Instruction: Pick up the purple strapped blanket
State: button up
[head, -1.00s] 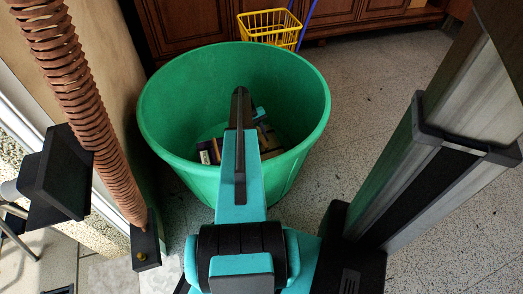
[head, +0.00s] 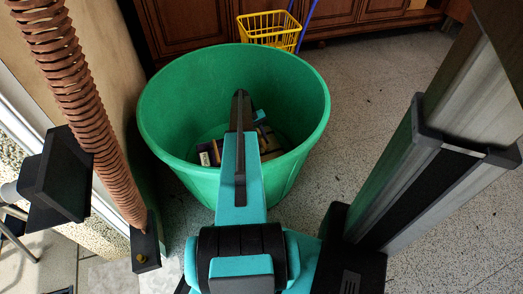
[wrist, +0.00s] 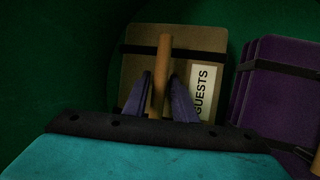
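The purple strapped blanket (wrist: 282,95) is at the right of the wrist view. It is folded, with dark straps, and its right side is cut off by the frame edge. Part of a wooden handle shows at its lower corner. My gripper (wrist: 162,85) has its two fingers apart, on either side of the wooden handle of a tan strapped bundle (wrist: 137,65) labelled "GUESTS". The fingers do not visibly pinch it. The purple blanket is to the right of my fingers, not between them. In the head view my arm hides the fingers.
The blankets lie at the bottom of a deep green bin (head: 165,110) whose walls surround my gripper. A yellow basket (head: 268,28) stands behind it by wooden cabinets (head: 190,25). A brown coiled hose (head: 85,110) hangs at left.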

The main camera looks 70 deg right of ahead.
jog(key=shift+f, duration=0.1)
grip_shut()
dwell(1.3)
